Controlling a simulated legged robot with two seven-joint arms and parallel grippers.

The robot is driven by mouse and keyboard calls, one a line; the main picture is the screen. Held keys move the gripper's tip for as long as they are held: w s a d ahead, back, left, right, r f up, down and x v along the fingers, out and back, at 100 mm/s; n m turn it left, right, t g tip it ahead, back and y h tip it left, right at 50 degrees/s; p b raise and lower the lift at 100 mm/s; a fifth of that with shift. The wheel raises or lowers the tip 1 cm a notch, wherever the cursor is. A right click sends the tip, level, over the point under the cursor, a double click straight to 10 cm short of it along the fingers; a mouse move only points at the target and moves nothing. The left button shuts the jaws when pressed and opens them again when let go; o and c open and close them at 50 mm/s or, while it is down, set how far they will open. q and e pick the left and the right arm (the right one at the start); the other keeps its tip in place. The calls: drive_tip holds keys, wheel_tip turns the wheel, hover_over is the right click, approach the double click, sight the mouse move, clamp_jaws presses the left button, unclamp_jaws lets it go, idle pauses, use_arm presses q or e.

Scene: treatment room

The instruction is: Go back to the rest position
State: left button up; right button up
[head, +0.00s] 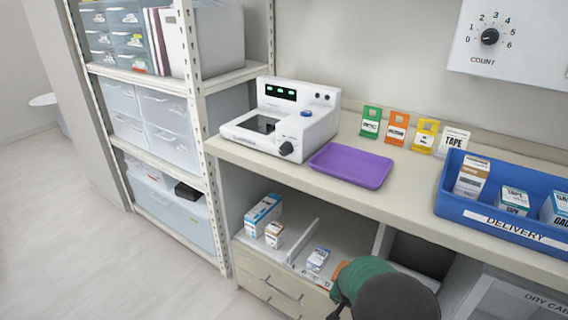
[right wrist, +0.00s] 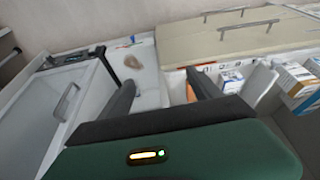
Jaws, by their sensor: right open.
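My right gripper (right wrist: 162,88) is open in the right wrist view, its two dark fingers apart with nothing held between them. In the head view part of my right arm shows at the bottom, in front of the open shelf under the counter, and hides part of that shelf. Its fingertips cannot be made out clearly there. A small orange item (right wrist: 190,92) shows beside the right-hand finger in the wrist view; I cannot tell whether they touch. My left gripper is in neither view.
The counter (head: 403,200) carries a white device (head: 283,118), a purple tray (head: 351,165), upright cards and a blue delivery bin (head: 450,207). Small boxes (head: 263,214) stand on the shelf below, above drawers (head: 270,284). A storage rack (head: 207,165) stands left; the floor (head: 70,235) beyond is clear.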

drive_tip(key=s+r+n+y, duration=0.1)
drive_tip(key=s+r+n, duration=0.25)
drive_tip(key=s, duration=0.65)
drive_tip(key=s+r+n+y, duration=0.15)
drive_tip(key=s+r, duration=0.35)
drive_tip(key=s, duration=0.5)
wheel_tip(320, 180, up, 29)
drive_tip(key=n+g+p, duration=0.1)
drive_tip(key=p, duration=2.8)
drive_tip(key=shift+s+d, duration=0.15)
drive_tip(key=shift+o, duration=0.6)
drive_tip(key=shift+r, duration=0.15)
